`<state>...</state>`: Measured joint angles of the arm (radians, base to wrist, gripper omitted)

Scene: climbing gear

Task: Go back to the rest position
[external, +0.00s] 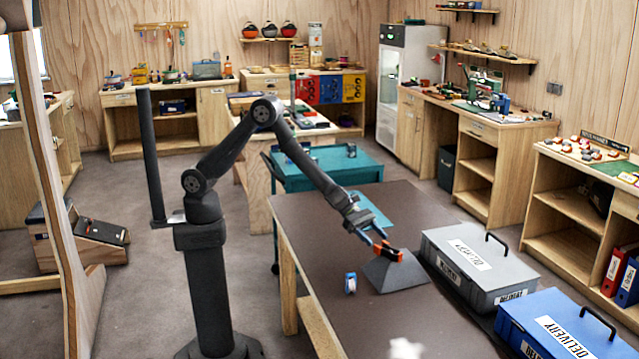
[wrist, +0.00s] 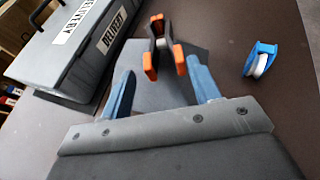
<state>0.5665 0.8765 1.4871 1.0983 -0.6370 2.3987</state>
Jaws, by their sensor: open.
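My gripper (external: 369,236) is over the brown table, just above and left of an orange and black device (external: 388,251). The orange and black device (wrist: 163,52) stands just beyond the fingertips, on a dark grey sloped stand (external: 400,277). The fingers hide part of this stand in the wrist view. A blue and white pulley-like piece (external: 350,283) stands on the table left of the stand; it also shows in the wrist view (wrist: 260,60).
A grey lidded case (external: 480,262) and a blue case (external: 560,325), both labelled DELIVERY, stand along the table's right side. A teal table (external: 325,170) is behind. A blurred white thing (external: 405,348) is at the bottom edge. The table's front left is bare.

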